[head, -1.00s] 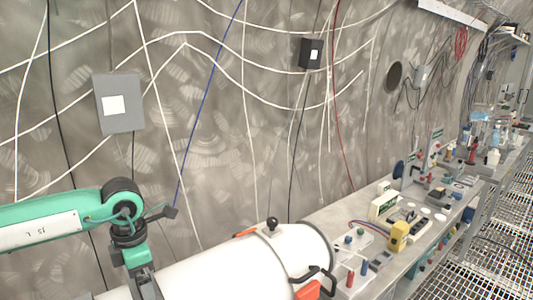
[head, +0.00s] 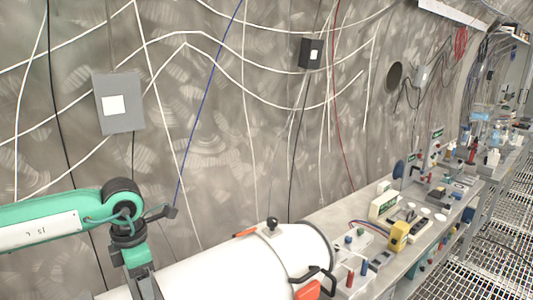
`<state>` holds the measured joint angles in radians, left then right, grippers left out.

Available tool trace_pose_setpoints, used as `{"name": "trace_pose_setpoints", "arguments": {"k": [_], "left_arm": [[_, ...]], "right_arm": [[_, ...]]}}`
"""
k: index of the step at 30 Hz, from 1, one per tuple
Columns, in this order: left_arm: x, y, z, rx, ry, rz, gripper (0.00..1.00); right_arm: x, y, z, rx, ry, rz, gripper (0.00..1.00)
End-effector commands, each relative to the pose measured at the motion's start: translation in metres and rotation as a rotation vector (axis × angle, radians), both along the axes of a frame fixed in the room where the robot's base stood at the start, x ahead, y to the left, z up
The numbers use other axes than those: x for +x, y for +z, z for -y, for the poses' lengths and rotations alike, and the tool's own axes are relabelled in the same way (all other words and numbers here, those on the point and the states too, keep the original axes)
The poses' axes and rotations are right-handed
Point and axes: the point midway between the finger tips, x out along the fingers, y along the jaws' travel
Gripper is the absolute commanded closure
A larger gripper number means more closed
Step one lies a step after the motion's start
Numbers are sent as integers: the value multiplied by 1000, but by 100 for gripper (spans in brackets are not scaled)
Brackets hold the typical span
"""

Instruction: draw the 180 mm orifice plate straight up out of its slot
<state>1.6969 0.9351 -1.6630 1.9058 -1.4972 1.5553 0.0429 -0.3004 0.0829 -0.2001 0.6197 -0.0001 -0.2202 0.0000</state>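A thick white pipe (head: 215,270) lies across the bottom of the head view. On its top is a small metal fitting with a black knob (head: 272,224), and an orange-tipped handle (head: 246,233) lies beside it. I cannot tell whether either belongs to the orifice plate, and I cannot make out its slot. My green left arm comes in from the left and bends down behind the pipe's left part or in front of it. Its gripper is below the picture edge.
A long bench (head: 345,212) with a yellow device (head: 398,236) and several small items runs right. Grey boxes (head: 119,122) and cables hang on the wall. A grating floor (head: 490,270) lies at right.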

Motion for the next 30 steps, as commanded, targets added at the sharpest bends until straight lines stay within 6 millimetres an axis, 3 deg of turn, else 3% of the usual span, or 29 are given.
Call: {"name": "trace_pose_setpoints", "arguments": {"k": [30], "left_arm": [[0,67,0,-1,0,2,55]], "right_arm": [[0,25,-5,5,-2,0,64]]}}
